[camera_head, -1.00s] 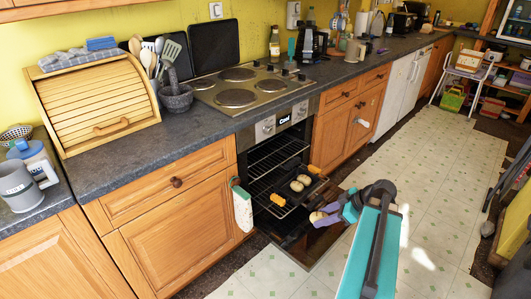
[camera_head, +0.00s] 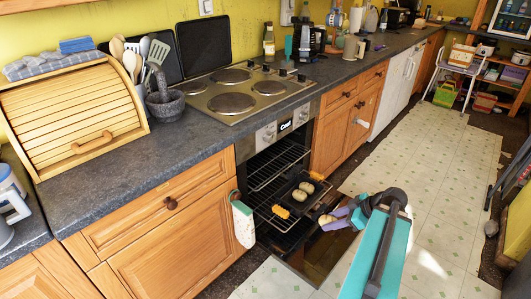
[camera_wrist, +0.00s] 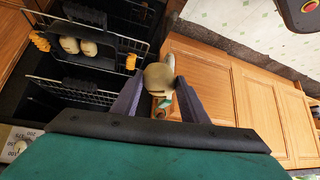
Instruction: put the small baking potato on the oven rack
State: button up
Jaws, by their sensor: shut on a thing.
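A small pale tan potato (camera_wrist: 158,78) sits between the fingertips of my gripper (camera_wrist: 157,84) in the wrist view. In the head view my gripper (camera_head: 334,217) holds the potato (camera_head: 326,219) in front of the open oven, to the right of the pulled-out lower oven rack (camera_head: 266,211). The rack carries a dark tray (camera_head: 287,193) with orange grips and two pale potatoes (camera_head: 303,193). The tray (camera_wrist: 62,24) and the wire rack (camera_wrist: 98,95) also show at upper left in the wrist view. The held potato is apart from the rack.
The oven door (camera_head: 328,256) is folded down below my gripper. An upper rack (camera_head: 277,163) sits inside the oven. A light oven glove (camera_head: 242,222) hangs left of the opening. Wooden cupboard doors (camera_head: 335,137) stand right of the oven. The pale patterned floor (camera_head: 440,205) is open.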

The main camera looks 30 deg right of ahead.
aim_at(274, 167)
jog(key=i, duration=1.05)
jog(key=u, duration=0.05)
